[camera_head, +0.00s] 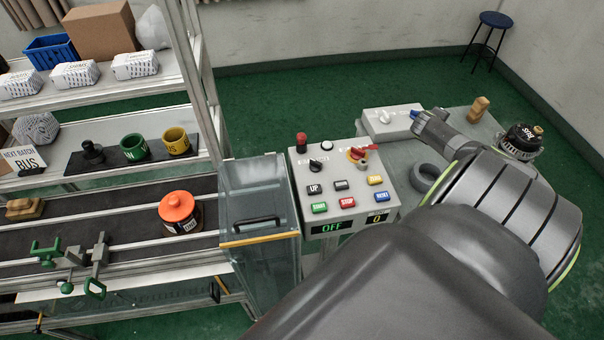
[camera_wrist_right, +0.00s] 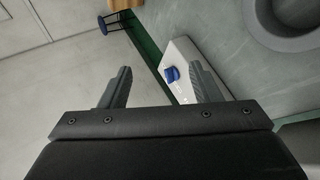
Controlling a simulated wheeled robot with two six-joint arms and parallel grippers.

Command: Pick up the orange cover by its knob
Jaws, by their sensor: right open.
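The orange cover (camera_head: 177,208), with a round knob on top, sits on a dark cylindrical part on the conveyor at the left in the head view. My right arm reaches in from the lower right, and its gripper (camera_head: 418,121) is over the grey side table, far to the right of the cover. In the right wrist view the right gripper (camera_wrist_right: 163,80) is open and empty, its two fingers apart. A blue knob on a white box (camera_wrist_right: 182,70) shows beyond the fingers. The cover is not in the wrist view. My left gripper is not in view.
A control box (camera_head: 343,190) with buttons and a clear-walled guard (camera_head: 258,200) stand between the conveyor and the side table. Green clamps (camera_head: 80,255) stand on the conveyor's near side. A grey ring (camera_head: 424,177) and a black-topped alternator (camera_head: 521,141) are on the side table.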

